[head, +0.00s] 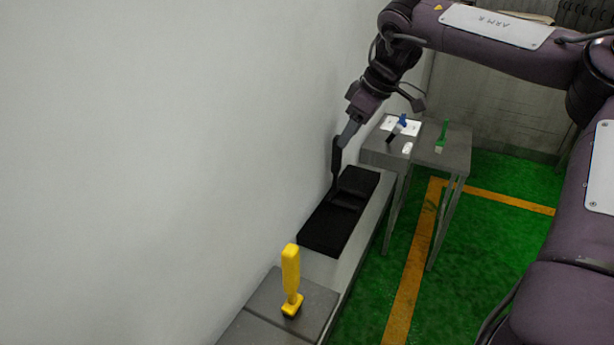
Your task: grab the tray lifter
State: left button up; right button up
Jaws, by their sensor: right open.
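A black handled tool, which looks like the tray lifter (336,160), stands with its handle upright at the wall side of a flat black tray (322,230). Its foot reaches onto the tray. My right gripper (347,134) points down at the top of this handle, close against it or around it. It is open; whether the fingers touch the handle is too small to tell. My left gripper is out of view.
A yellow upright tool (291,275) stands on a grey block in front. A grey table (455,158) behind holds a green brush (441,137), a blue-and-black item (398,127) and small white things. The pale wall is close on the left; green floor lies right.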

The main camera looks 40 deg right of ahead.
aim_at(341, 158)
jog(key=shift+s+a+f, duration=0.1)
jog(key=shift+a+f, duration=0.1)
notch_tip(341, 158, down, 2)
jog(key=shift+d+f+p, duration=0.15)
jog(key=shift+f+p, duration=0.05)
jog(key=shift+p, duration=0.4)
jog(key=p+x, duration=0.1)
jog(key=x, duration=0.3)
jog(key=shift+f, duration=0.3)
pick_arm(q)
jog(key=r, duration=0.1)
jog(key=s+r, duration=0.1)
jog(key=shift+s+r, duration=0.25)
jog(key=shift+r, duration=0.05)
pick_arm(e)
grip_shut()
